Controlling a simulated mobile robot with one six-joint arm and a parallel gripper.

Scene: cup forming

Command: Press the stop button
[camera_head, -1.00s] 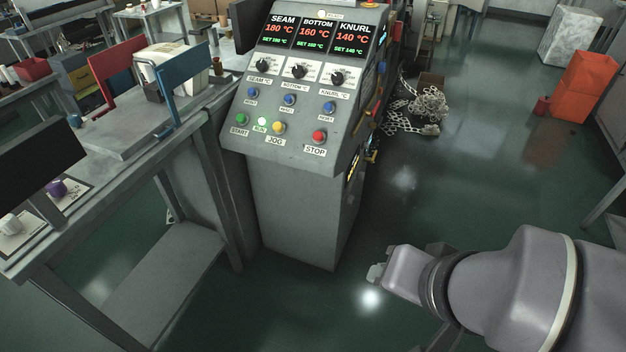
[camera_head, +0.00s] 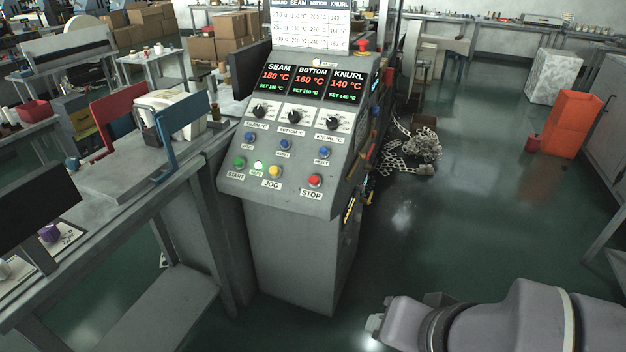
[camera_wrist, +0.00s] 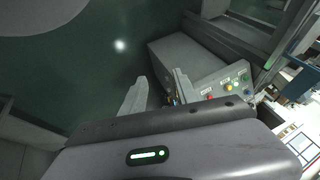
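The stop button (camera_head: 315,181) is a round red button at the lower right of the grey control panel (camera_head: 231,196), above the STOP label. It also shows small in the wrist view (camera_wrist: 209,97), to the right of the fingers. My gripper (camera_head: 372,334) is low at the bottom right in the head view, in front of the console and to its right, apart from the button. In the wrist view, its two fingers (camera_wrist: 158,92) are spread with a gap between them and nothing held. In the head view the fingertips are partly cut off by the bottom edge.
Green (camera_head: 239,162) and yellow (camera_head: 275,171) buttons sit left of the stop button, with blue buttons and knobs above. A red-topped button (camera_head: 361,46) stands above the console. A grey table (camera_head: 120,222) stands at left.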

